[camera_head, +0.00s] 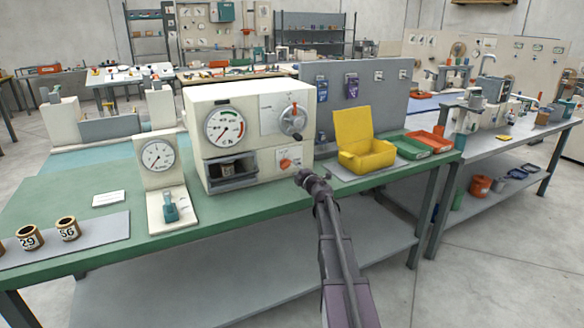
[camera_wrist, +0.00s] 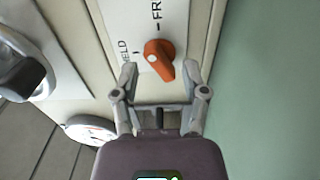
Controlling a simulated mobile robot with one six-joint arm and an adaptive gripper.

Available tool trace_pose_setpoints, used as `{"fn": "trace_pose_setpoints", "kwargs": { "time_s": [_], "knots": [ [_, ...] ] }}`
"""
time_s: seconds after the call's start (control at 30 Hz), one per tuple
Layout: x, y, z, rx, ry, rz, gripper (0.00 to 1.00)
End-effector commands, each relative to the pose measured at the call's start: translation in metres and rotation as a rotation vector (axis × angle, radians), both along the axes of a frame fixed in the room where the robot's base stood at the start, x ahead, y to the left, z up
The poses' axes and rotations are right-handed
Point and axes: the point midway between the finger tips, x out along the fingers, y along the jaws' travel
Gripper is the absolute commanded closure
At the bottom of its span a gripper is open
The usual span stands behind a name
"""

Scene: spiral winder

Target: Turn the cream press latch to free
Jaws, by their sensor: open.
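The cream press (camera_head: 195,105) stands on the green bench, with a round gauge and an open bay holding a dark part at its front. Its orange latch knob (camera_head: 286,163) is on a pale plate at the lower right. In the wrist view the orange latch (camera_wrist: 160,55) sits near printing that reads partly "ELD" and "FR". A white dot shows on the knob; I cannot tell which mark it points to. My gripper (camera_wrist: 160,78) is open, its fingers on either side of the knob's near end, not clearly touching. In the head view my gripper (camera_head: 303,178) is just before the press's lower right.
A yellow open box (camera_head: 365,155) is right of the press. A small gauge stand (camera_head: 160,185) is to its left. Numbered spools (camera_head: 67,229) lie on a grey mat at front left.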

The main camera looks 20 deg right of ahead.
Motion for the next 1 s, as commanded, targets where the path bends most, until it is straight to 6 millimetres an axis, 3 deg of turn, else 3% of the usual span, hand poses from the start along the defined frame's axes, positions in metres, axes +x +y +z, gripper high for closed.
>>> {"fn": "trace_pose_setpoints", "kwargs": {
  "time_s": [0.1, 0.4, 1.0],
  "knots": [
    [-0.025, 0.001, 0.000, 0.000, 0.000, 0.000, 0.43],
    [-0.064, 0.000, 0.000, 0.000, 0.001, 0.002, 0.43],
    [-0.073, -0.001, 0.000, -0.003, 0.001, 0.003, 0.43]
  ]
}}
